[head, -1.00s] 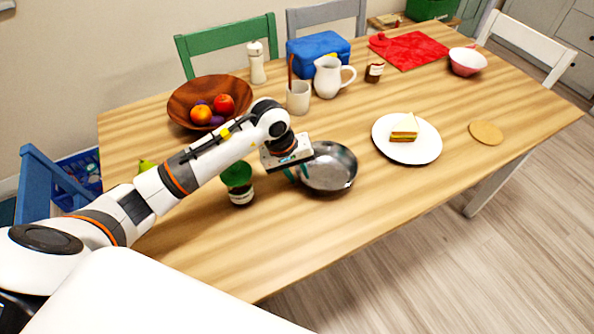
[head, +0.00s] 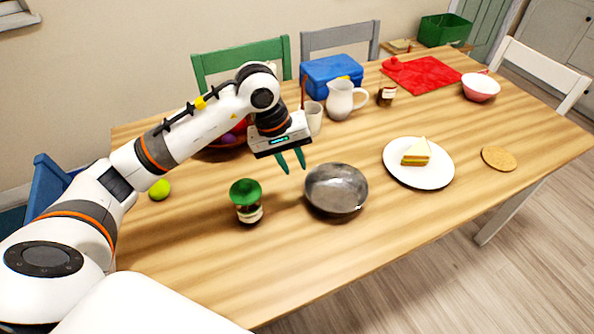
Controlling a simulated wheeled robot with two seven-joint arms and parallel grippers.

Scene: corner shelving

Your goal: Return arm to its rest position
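My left arm comes in from the left. Its gripper (head: 292,168) hangs above the table with two teal fingers pointing down, apart, with nothing between them. It is up and to the left of a grey metal bowl (head: 336,188), clear of its rim. A jar with a green lid (head: 246,200) stands to the left of the bowl. My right gripper is not in view.
My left arm partly hides the fruit bowl (head: 222,152) and a cup (head: 313,118). A white pitcher (head: 341,100), a blue box (head: 332,76) and a plate with a sandwich (head: 420,178) stand farther back or right. The front table edge is clear.

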